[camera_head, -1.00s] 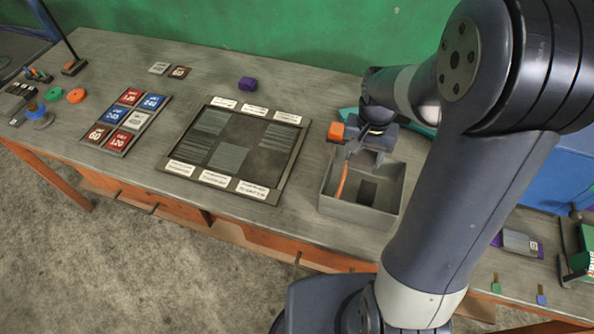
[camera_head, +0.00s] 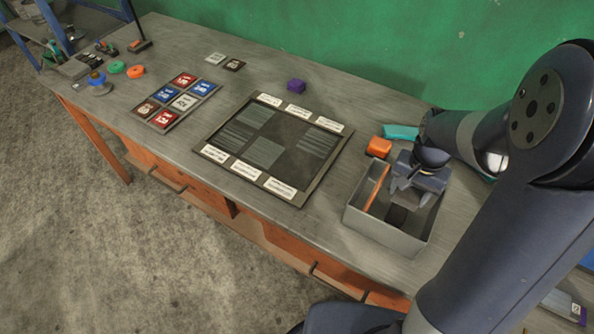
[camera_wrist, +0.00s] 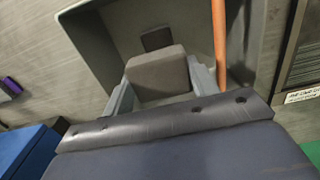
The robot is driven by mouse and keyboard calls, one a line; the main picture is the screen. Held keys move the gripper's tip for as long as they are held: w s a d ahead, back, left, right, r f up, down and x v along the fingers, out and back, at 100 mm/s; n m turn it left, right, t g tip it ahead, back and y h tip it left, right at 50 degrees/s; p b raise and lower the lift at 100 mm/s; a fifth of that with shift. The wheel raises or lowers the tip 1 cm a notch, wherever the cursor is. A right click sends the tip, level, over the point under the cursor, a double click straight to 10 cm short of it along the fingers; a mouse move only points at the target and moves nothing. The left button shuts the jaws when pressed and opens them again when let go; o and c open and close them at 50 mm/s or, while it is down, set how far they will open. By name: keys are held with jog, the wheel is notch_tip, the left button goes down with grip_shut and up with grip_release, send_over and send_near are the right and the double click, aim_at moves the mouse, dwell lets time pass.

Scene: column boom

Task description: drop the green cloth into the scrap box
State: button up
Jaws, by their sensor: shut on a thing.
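The grey open scrap box (camera_head: 384,238) stands at the front right of the bench. My gripper (camera_head: 408,190) is over its opening, pointing down. In the wrist view, my gripper (camera_wrist: 160,82) is shut on a grey-brown block (camera_wrist: 157,72), with the box's wall (camera_wrist: 92,45) and floor around it. A teal piece (camera_head: 401,132) lies on the bench behind the box, partly hidden by my arm. I cannot tell whether it is the green cloth; no other cloth shows clearly.
An orange strip (camera_head: 376,188) leans inside the box, and a small dark patch (camera_wrist: 157,38) shows on its floor. An orange block (camera_head: 379,147) sits behind the box. A framed dark panel (camera_head: 232,136) lies left. A purple block (camera_head: 296,86) stands farther back.

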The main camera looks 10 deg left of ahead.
jog(key=o, duration=1.1)
jog(key=shift+c, duration=0.2)
notch_tip(320, 180, up, 11)
jog(key=shift+b, duration=0.35)
jog(key=shift+f, duration=0.1)
notch_tip(320, 180, down, 11)
jog(key=shift+r+p, duration=0.2)
jog(key=shift+p, duration=0.25)
notch_tip(320, 180, up, 6)
jog(key=p, duration=0.4)
jog(key=shift+f, duration=0.2)
